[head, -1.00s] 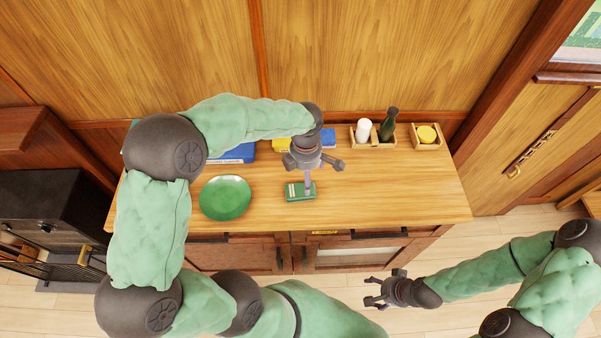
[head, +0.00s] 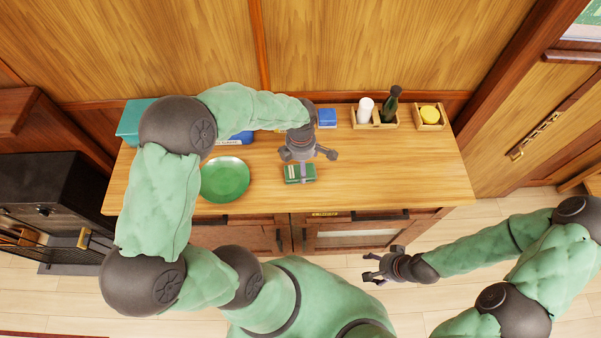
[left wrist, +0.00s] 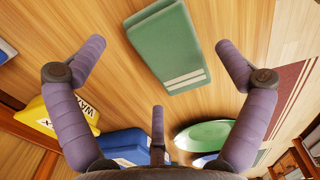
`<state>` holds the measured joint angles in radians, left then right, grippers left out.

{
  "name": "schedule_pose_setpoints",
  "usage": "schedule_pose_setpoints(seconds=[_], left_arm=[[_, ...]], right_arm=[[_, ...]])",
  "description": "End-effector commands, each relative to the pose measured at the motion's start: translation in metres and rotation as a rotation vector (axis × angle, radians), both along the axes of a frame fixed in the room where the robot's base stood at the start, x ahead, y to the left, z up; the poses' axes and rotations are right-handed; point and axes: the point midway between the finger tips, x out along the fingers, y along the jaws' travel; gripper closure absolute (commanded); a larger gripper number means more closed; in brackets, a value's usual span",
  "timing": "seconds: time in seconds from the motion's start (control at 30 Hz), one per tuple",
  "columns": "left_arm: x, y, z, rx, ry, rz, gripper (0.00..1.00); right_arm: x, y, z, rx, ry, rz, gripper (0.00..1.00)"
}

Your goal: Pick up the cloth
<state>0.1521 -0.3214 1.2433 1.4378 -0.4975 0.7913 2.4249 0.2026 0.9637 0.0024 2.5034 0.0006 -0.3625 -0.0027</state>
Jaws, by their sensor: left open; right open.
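The cloth (head: 291,174) is a green folded pad with pale stripes, lying on the wooden counter top. In the left wrist view the cloth (left wrist: 165,48) lies flat, beyond and between my spread fingers. My left gripper (head: 307,163) is open above the cloth and hides part of it in the head view. In the left wrist view my left gripper (left wrist: 162,75) shows its fingers apart with nothing between them. Contact with the cloth cannot be told. My right gripper (head: 371,269) is open and empty, in front of the cabinet.
A green plate (head: 224,180) lies left of the cloth. A yellow WAX tin (left wrist: 62,115) and blue packages are near. A teal box (head: 133,122) stands back left. Wooden holders with bottles (head: 365,110) and a yellow item (head: 430,114) stand back right. The counter's right side is clear.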

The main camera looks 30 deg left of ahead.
Motion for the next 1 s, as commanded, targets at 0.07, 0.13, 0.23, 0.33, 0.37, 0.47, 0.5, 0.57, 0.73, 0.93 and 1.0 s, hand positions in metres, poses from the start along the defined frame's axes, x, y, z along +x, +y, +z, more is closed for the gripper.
schedule_pose_setpoints(seconds=[0.07, 0.13, 0.23, 0.33, 0.37, 0.47, 0.5, 0.57, 0.73, 0.93, 1.0], left_arm=[[-0.003, 0.001, -0.014, 0.0, 0.002, 0.001, 0.0], [-0.002, 0.001, -0.023, -0.001, 0.002, 0.001, 0.0], [-0.002, 0.001, -0.028, -0.001, -0.001, 0.0, 0.0], [-0.002, 0.001, -0.028, -0.002, -0.001, 0.0, 0.0], [-0.002, 0.001, -0.028, -0.002, -0.001, 0.0, 0.0], [-0.002, 0.001, -0.028, -0.001, -0.001, 0.0, 0.11], [-0.002, 0.001, -0.028, -0.001, -0.001, 0.0, 0.23], [-0.002, 0.001, -0.028, -0.001, -0.001, 0.0, 0.4], [-0.002, 0.001, -0.028, -0.001, 0.0, 0.0, 0.54], [-0.002, 0.001, -0.028, -0.001, 0.0, 0.0, 0.54], [-0.002, 0.001, -0.027, -0.001, 0.0, 0.0, 0.54]], right_arm=[[0.0, 0.0, -0.004, 0.0, 0.0, 0.0, 0.28], [0.0, 0.0, -0.006, 0.0, 0.0, 0.0, 0.28], [0.0, 0.0, -0.006, 0.0, 0.0, 0.0, 0.28], [0.0, 0.0, -0.006, 0.0, 0.0, 0.0, 0.28], [0.0, 0.0, -0.006, 0.0, 0.0, 0.0, 0.28], [0.0, 0.0, -0.006, 0.0, 0.0, 0.0, 0.28], [0.0, 0.0, -0.006, 0.0, 0.0, 0.0, 0.28], [0.0, 0.0, -0.006, 0.0, 0.0, 0.0, 0.28], [0.0, 0.0, -0.006, 0.0, 0.0, 0.0, 0.28], [0.0, 0.0, -0.006, 0.0, 0.0, 0.0, 0.28], [0.0, 0.0, -0.006, 0.0, 0.0, 0.0, 0.28]])
